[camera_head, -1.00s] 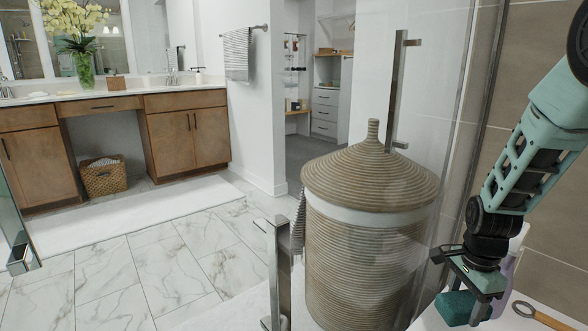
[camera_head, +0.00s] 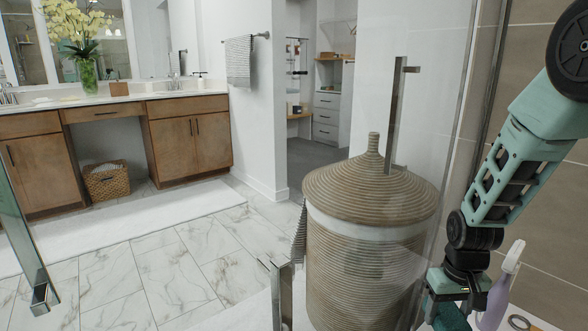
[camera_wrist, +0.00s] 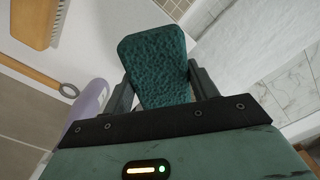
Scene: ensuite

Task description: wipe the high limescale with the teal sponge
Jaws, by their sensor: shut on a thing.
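The teal sponge (camera_wrist: 158,65) is a rough dark-teal block between the two fingers of my gripper (camera_wrist: 163,88) in the wrist view. My gripper is shut on its sides, and most of the sponge sticks out past the fingers. In the head view my gripper (camera_head: 450,300) is low at the right, with the sponge (camera_head: 453,319) under it, partly cut off by the picture's lower edge. I cannot make out a limescale patch in either view.
A lilac spray bottle (camera_head: 496,298) stands close to the right of my gripper. A ringed wooden handle (camera_wrist: 40,76) and a brush (camera_wrist: 38,18) lie on the white ledge. A glass panel with a metal handle (camera_head: 396,110) and a large woven basket (camera_head: 365,250) are to the left.

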